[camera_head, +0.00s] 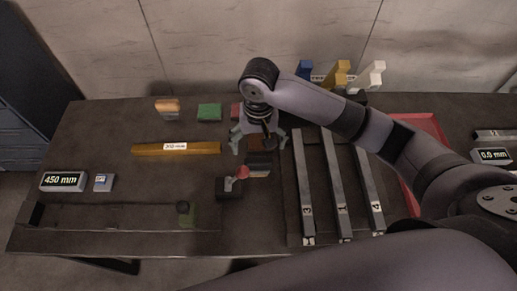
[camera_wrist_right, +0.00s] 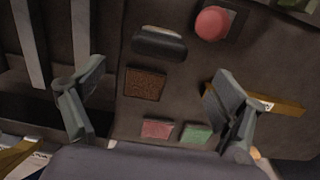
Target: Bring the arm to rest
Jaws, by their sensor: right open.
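My right arm reaches in from the right in the head view. Its gripper (camera_head: 258,146) points down over the middle of the table (camera_head: 110,215), open and empty. In the right wrist view the two fingers (camera_wrist_right: 157,105) stand wide apart with nothing between them but the table below. Under and near it lie a brown square pad (camera_wrist_right: 145,84), a dark rounded block (camera_wrist_right: 158,42) and a box with a red round button (camera_wrist_right: 212,23). The button box also shows in the head view (camera_head: 230,187). My left gripper is in neither view.
An orange bar (camera_head: 176,148), a green block (camera_head: 209,112) and a 450 mm display (camera_head: 62,181) lie left. Blue, yellow and white pieces (camera_head: 340,76) stand at the back.

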